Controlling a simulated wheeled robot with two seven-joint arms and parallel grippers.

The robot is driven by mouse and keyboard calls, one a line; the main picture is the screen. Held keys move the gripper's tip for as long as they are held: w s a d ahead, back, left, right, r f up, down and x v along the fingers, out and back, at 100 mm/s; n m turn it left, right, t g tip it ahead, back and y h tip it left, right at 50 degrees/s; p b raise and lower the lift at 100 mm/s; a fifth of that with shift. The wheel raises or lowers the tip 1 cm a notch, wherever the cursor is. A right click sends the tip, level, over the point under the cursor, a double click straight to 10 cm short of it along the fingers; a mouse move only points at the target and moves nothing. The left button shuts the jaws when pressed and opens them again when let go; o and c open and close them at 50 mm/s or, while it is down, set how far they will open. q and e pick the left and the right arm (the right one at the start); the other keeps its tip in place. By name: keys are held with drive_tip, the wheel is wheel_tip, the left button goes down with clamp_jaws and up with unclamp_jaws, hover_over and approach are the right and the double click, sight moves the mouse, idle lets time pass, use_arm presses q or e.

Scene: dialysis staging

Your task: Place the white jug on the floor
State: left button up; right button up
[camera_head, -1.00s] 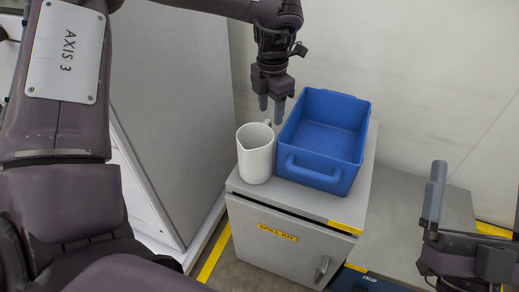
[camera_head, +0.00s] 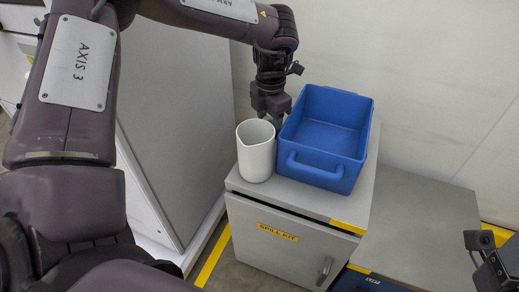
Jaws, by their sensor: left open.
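The white jug (camera_head: 256,158) stands upright on top of the grey spill kit cabinet (camera_head: 300,203), at its left end beside a blue bin. My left gripper (camera_head: 277,120) is open and reaches down just behind the jug, at its far right side. Its fingertips are partly hidden by the jug, and I cannot tell if they touch it. The jug's handle is not visible. Part of my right gripper (camera_head: 486,258) shows at the lower right edge, and its fingers cannot be made out. The floor (camera_head: 240,268) shows at the cabinet's lower left.
The blue bin (camera_head: 318,172) is empty and stands close to the jug's right. A tall grey cabinet (camera_head: 178,130) stands left of the spill kit cabinet. Yellow tape (camera_head: 214,258) marks the floor between them. A low grey surface (camera_head: 418,225) lies at the right.

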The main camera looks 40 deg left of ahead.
use_arm(q)
drive_tip(key=shift+w+f, duration=0.1)
drive_tip(key=shift+f, duration=0.35)
clamp_jaws()
drive_tip(key=shift+r, duration=0.2)
